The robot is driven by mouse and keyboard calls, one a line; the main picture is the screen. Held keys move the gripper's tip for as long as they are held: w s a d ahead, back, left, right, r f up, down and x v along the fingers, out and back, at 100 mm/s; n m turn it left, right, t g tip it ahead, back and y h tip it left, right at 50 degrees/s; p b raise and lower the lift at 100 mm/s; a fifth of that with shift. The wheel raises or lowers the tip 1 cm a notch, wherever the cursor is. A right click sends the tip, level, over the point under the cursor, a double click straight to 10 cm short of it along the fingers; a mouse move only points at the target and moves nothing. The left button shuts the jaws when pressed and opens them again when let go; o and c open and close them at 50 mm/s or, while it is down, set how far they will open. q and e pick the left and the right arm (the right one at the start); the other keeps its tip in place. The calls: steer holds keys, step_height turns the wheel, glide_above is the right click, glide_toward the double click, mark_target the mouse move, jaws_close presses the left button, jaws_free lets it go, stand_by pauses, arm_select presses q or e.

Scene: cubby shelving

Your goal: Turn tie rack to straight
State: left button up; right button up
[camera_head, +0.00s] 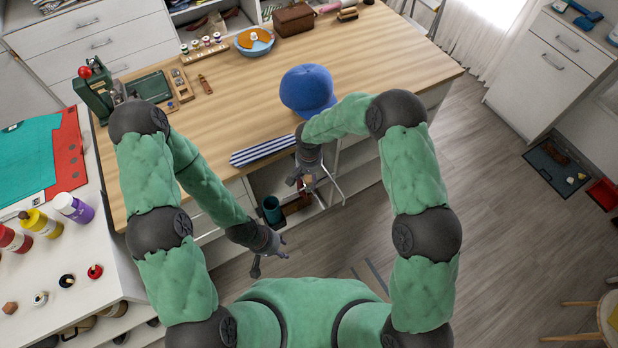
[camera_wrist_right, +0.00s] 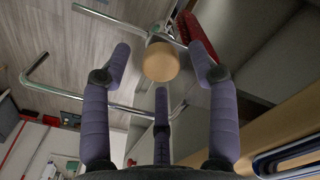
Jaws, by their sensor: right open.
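The tie rack shows in the right wrist view as chrome bars (camera_wrist_right: 90,97) with a round wooden knob (camera_wrist_right: 161,63). In the head view its thin bars (camera_head: 334,183) stick out below the table's front edge, partly hidden by my right gripper. My right gripper (camera_head: 306,183) is open at the rack. In the wrist view its three purple fingers (camera_wrist_right: 162,88) are spread about the knob; I cannot tell whether any touches it. My left gripper (camera_head: 272,252) hangs lower, empty, with its fingers apart, clear of the rack.
A striped cloth piece (camera_head: 262,150) lies at the front edge of the wooden tabletop (camera_head: 390,60), beside my right forearm. A blue cap (camera_head: 307,90) sits behind it. Below the top are open cubbies with a teal cup (camera_head: 271,209).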

arm_select(q)
steer(key=shift+f, duration=0.1)
arm_select(e)
steer(key=shift+f, duration=0.8)
steer(key=shift+c, duration=0.3)
